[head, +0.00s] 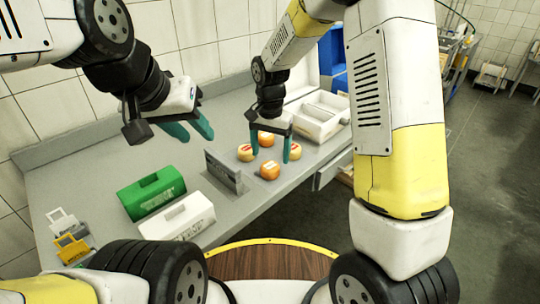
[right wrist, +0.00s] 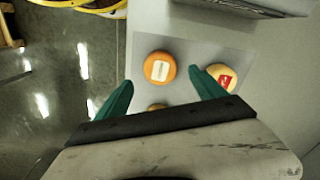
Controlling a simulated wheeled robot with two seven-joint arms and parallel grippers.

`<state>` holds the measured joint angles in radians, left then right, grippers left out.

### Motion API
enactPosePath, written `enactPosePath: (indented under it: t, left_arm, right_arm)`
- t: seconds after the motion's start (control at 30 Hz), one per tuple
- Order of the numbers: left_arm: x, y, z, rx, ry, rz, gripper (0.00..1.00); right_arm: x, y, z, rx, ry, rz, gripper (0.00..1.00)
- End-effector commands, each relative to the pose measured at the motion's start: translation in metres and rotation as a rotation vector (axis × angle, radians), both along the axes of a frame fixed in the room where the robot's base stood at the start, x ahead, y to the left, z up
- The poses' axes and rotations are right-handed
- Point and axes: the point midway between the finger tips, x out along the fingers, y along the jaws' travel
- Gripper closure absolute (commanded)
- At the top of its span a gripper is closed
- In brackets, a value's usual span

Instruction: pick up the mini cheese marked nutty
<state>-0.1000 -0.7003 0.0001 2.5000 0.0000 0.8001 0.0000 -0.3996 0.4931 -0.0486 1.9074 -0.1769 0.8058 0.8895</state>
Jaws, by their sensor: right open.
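Several small round cheeses sit on a grey mat on the counter. One orange cheese with a white label (head: 269,170) is nearest the front edge; it also shows in the right wrist view (right wrist: 160,67). A yellow cheese with a red label (head: 245,152) lies to its left. Another yellow one (head: 295,151) lies to its right, and an orange one (head: 266,139) lies behind. The label words are too small to read, so I cannot tell which is nutty. My right gripper (head: 271,150) is open above the group, fingers pointing down. My left gripper (head: 198,137) is open and empty, off to the left.
A grey upright sign holder (head: 224,172) stands left of the cheeses. A green box (head: 152,194) and a white box (head: 180,218) lie further left. A white divided tray (head: 318,117) is behind right. Small tags (head: 70,240) stand at the left end.

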Motion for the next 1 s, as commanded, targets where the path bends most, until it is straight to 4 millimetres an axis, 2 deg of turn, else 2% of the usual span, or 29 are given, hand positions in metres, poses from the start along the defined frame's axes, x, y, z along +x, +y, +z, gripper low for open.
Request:
enactPosePath:
  t: [0.3, 0.6, 0.93, 0.97, 1.0]
  left_arm:
    - [0.000, 0.000, 0.000, 0.000, 0.000, 0.000, 0.64]
    - [0.000, 0.000, 0.000, 0.000, 0.000, 0.000, 0.64]
    - [0.000, 0.000, 0.000, 0.000, 0.000, 0.000, 0.64]
    - [0.000, 0.000, 0.000, 0.000, 0.000, 0.000, 0.64]
    - [0.000, 0.000, 0.000, 0.000, 0.000, 0.000, 0.64]
  right_arm:
    - [-0.001, 0.001, -0.045, -0.001, 0.004, 0.002, 0.20]
    - [0.000, 0.001, -0.049, 0.001, 0.000, 0.001, 0.20]
    - [0.000, 0.001, -0.049, 0.001, 0.000, 0.002, 0.85]
    - [0.000, 0.001, -0.049, 0.001, 0.000, 0.002, 0.91]
    - [0.000, 0.001, -0.049, 0.001, 0.000, 0.002, 0.91]
